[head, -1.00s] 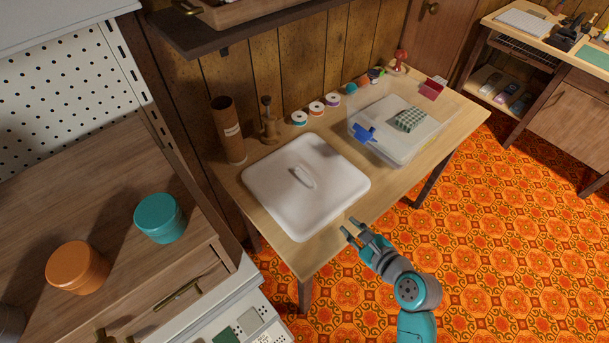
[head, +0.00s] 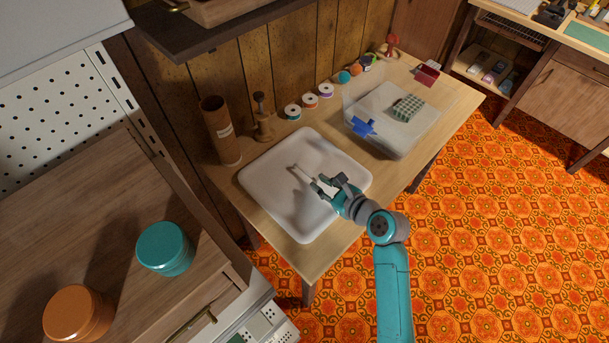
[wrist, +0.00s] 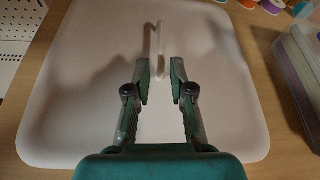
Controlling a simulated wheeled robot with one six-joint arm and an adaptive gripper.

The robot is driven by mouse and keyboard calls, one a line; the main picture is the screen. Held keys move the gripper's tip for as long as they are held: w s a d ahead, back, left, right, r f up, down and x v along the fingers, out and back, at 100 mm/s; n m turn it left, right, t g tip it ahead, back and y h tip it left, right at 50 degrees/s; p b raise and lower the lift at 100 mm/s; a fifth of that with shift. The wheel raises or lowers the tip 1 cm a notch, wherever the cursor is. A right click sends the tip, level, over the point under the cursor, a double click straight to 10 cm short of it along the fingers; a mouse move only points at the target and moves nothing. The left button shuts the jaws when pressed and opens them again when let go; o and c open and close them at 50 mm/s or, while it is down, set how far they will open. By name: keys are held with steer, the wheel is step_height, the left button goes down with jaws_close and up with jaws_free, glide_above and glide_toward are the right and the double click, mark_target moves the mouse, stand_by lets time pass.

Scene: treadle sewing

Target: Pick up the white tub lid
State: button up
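The white tub lid (head: 275,200) lies flat on the wooden table, a rounded square with a raised bar handle (head: 301,174) in its middle. In the wrist view the lid (wrist: 80,60) fills most of the picture, and its handle (wrist: 160,48) stands upright ahead of and between the fingertips. My gripper (head: 321,186) is over the lid, close to the handle. In the wrist view my gripper (wrist: 160,70) is open, with a finger on each side of the handle's near end. I cannot tell whether either finger touches it.
A clear box (head: 384,145) with a blue clip (head: 363,127) and a green checked item (head: 407,107) stands right of the lid. A cardboard tube (head: 221,130), a wooden stand (head: 263,118) and several thread spools (head: 311,101) line the back. Bare table shows along the front edge.

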mark_target(310, 175)
steer(key=shift+r+x, duration=0.15)
steer(key=shift+x, duration=1.2)
steer(key=shift+r+x, duration=0.1)
steer(key=shift+x, duration=1.25)
steer(key=shift+w, duration=0.1)
jaws_close()
